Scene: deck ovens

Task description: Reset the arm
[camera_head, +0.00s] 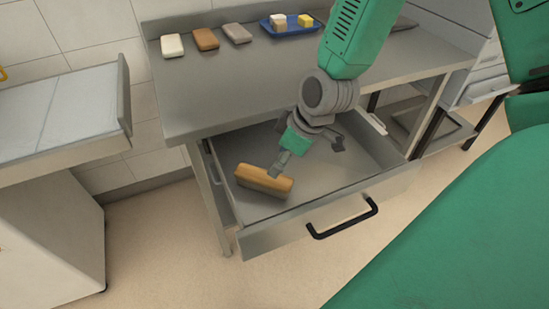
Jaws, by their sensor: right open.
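My right arm (352,38) comes down from the top of the view. My right gripper (308,158) is open over the pulled-out drawer (330,217) under the steel table. One of its fingers points down at the right end of a brown loaf-shaped item (263,178). I cannot tell whether that finger touches it. The other finger is spread to the right, with nothing between the two. The item lies in the left part of the drawer. My left gripper is not in view.
The steel table (240,88) holds a white, a brown and a grey bar (236,33) and a blue tray (270,29) with small blocks. The drawer's black handle (343,222) sticks out in front. A grey-topped unit (62,110) stands at the left. Floor lies open between.

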